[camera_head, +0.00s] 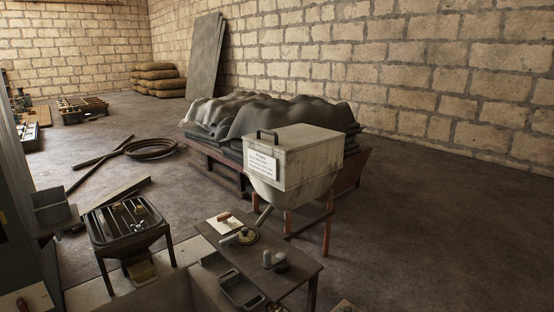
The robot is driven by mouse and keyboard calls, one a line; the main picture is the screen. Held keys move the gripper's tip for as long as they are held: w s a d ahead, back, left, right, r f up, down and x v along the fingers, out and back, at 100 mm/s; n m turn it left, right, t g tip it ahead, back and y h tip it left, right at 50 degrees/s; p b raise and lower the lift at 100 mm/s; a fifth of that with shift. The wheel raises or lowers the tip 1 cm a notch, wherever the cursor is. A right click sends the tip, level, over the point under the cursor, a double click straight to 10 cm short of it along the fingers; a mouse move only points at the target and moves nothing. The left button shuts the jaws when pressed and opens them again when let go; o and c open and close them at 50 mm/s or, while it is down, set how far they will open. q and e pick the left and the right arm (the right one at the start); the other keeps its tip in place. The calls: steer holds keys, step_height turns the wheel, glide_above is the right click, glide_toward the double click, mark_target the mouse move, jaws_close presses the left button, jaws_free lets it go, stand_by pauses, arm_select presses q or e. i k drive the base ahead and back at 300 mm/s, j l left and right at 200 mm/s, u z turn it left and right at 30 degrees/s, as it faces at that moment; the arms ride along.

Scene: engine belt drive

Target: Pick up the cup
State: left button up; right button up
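No object is clearly recognisable as the cup at this size. A small pale upright cylinder (267,258) on the low wooden table (300,278) is cup-like, but I cannot tell if it is the cup. A squat darker round piece (281,263) stands just right of it. Neither of my grippers is in view, and nothing is seen being held.
The table also carries a white sheet (218,226) and a round yellowish piece (247,237). A dark tray (240,291) is at its front. A metal basin stand (105,234) is left; a lidded bin (300,160) stands behind. Floor at right is clear.

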mark_target(51, 205)
steer(key=u, duration=1.35)
steer(key=i+j+u, duration=0.15)
steer(key=j, duration=0.25)
steer(key=i+j+u, duration=0.1)
steer(key=i+j, duration=0.25)
